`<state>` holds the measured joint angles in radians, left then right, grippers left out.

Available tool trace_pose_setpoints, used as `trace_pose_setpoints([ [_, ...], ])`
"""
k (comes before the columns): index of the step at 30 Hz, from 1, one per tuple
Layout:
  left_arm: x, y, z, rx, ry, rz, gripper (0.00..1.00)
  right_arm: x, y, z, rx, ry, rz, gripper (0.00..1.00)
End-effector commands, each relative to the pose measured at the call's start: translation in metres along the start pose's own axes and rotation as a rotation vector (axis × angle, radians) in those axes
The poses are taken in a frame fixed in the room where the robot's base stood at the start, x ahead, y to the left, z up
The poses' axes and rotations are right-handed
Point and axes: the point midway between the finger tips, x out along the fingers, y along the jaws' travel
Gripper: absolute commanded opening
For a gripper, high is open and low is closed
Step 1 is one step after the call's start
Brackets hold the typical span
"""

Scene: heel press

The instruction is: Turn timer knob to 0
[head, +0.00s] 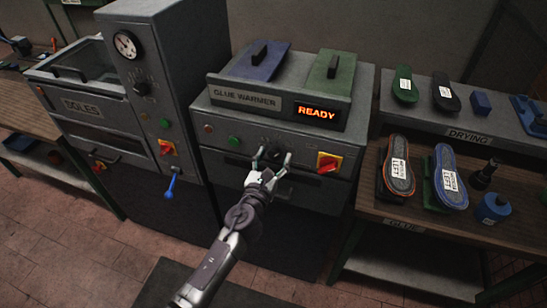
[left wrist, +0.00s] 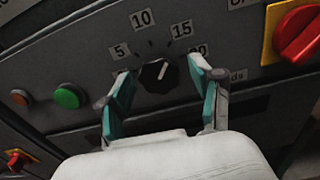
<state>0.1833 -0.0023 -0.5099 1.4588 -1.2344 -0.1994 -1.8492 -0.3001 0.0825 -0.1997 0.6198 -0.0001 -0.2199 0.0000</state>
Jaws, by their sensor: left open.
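The black timer knob (left wrist: 158,75) sits on the front panel of the glue warmer (head: 213,112), with labels 5, 10, 15 and 20 around it. My left gripper (head: 273,157) is in front of this panel. In the left wrist view its open fingers (left wrist: 160,78) stand on either side of the knob, with gaps visible. In the head view the fingers partly cover the knob. My right gripper is not in view.
A red switch on a yellow plate (head: 328,162) is right of the knob. A green button (head: 234,141) is to its left. A lit READY display (head: 317,112) is above. The soles machine (head: 166,75) stands left; a bench with insoles (head: 397,173) stands right.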

Motion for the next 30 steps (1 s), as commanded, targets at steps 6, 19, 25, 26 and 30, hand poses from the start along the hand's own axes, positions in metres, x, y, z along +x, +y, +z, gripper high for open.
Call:
trace_pose_setpoints([
  [6,-0.0003,0.0000,0.0001,0.000,0.000,0.000,0.42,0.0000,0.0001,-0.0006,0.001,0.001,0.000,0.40],
  [19,-0.0004,0.0000,-0.0001,-0.013,0.000,0.000,0.05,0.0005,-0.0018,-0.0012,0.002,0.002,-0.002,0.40],
  [25,-0.0004,-0.0002,-0.0004,-0.082,-0.001,0.000,0.05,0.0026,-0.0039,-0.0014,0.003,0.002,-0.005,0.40],
  [26,-0.0005,-0.0003,-0.0004,-0.100,-0.001,0.000,0.05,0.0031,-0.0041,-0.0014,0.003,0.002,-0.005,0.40],
  [30,-0.0004,-0.0005,-0.0008,-0.201,-0.001,0.000,0.05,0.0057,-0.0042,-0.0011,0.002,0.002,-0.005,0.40],
])
